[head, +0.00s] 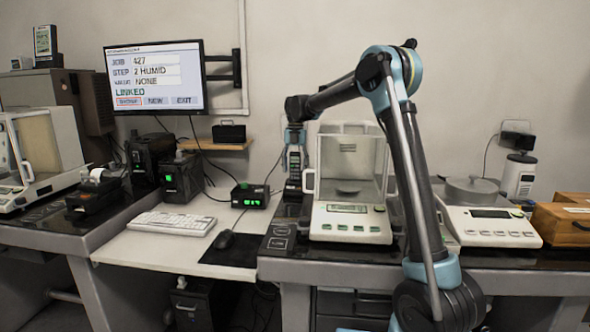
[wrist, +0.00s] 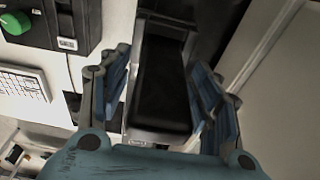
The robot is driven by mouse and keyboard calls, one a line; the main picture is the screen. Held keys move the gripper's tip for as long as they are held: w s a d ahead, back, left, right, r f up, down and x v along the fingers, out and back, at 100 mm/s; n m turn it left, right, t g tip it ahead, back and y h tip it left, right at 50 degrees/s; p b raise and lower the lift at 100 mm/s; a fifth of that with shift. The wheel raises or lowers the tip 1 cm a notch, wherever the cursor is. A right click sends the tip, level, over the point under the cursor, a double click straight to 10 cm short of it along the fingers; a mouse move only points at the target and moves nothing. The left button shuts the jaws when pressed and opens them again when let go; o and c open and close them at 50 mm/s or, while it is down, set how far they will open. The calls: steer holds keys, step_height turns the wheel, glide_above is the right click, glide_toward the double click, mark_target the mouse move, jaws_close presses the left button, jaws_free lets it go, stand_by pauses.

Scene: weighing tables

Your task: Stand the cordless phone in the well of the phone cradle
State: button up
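The cordless phone (head: 294,164) is upright at the back left of the right-hand table, beside the glass-sided balance, its keypad facing the head camera. In the wrist view its dark body (wrist: 160,90) with a silver edge lies between my fingers. My gripper (head: 296,146) points down over the phone's top; in the wrist view my gripper (wrist: 163,75) has its blue pads against both long sides. A dark shape (head: 292,192) lies at the phone's lower end. I cannot tell whether this is the phone cradle, or whether the phone is seated in it.
The glass-sided balance (head: 348,222) stands close on the right. A second balance (head: 490,226) is farther right.

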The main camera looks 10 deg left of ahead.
step_height(320, 180, up, 12)
steer(key=w, duration=0.1)
steer(key=shift+w+r, duration=0.15)
steer(key=shift+w, duration=0.25)
steer(key=shift+a, duration=0.1)
stand_by(0.4)
